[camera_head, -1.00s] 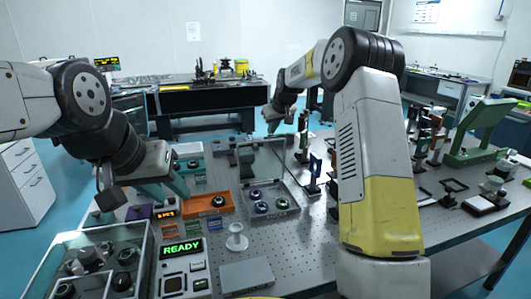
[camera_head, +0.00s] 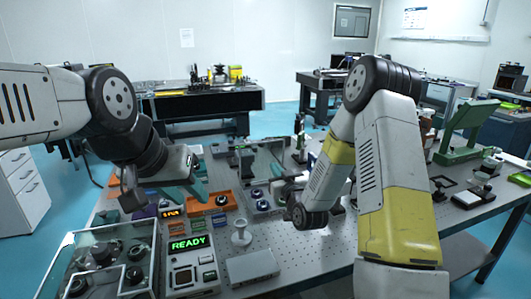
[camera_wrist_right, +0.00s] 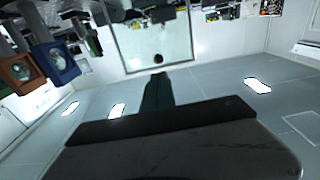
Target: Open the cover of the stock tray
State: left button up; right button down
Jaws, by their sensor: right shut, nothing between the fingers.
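A clear-panelled tray (camera_head: 279,203) with lens mounts in it sits mid-table in the head view; I take it as the stock tray, though its label is unreadable. A clear pane (camera_wrist_right: 178,50) with a dark round knob shows ahead of my right gripper (camera_wrist_right: 157,76) in the right wrist view. Its teal fingers are shut and empty, seemingly apart from the pane. In the head view the right wrist is low beside the tray, with the fingertips not clear. My left gripper (camera_head: 196,187), teal-fingered, hangs over the table's left part; its opening is unclear.
A glass-walled case (camera_head: 66,262) with dark round parts stands front left. A READY display box (camera_head: 190,262), a white post (camera_head: 241,236) and a grey flat box (camera_head: 252,268) stand beside it. A blue-framed optic (camera_wrist_right: 56,62) is near the right wrist camera. A green stand (camera_head: 462,130) is at right.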

send_near(261, 145)
jog(key=x, duration=0.6)
jog(key=shift+w+a+f, duration=0.15)
jog(key=shift+w+f, duration=0.2)
jog(key=shift+w, duration=0.05)
jog(key=shift+w+a+r+g, duration=0.1)
jog(key=shift+w+a+g, duration=0.1)
jog(key=shift+w, duration=0.3)
jog(key=shift+w+a+r+g, duration=0.1)
jog(key=shift+w+a+r, duration=0.05)
jog(key=shift+w, duration=0.3)
jog(key=x, duration=0.2)
jog(key=shift+w+f, duration=0.1)
jog(key=shift+w, duration=0.2)
jog(key=shift+s, duration=0.1)
jog(key=shift+s, duration=0.1)
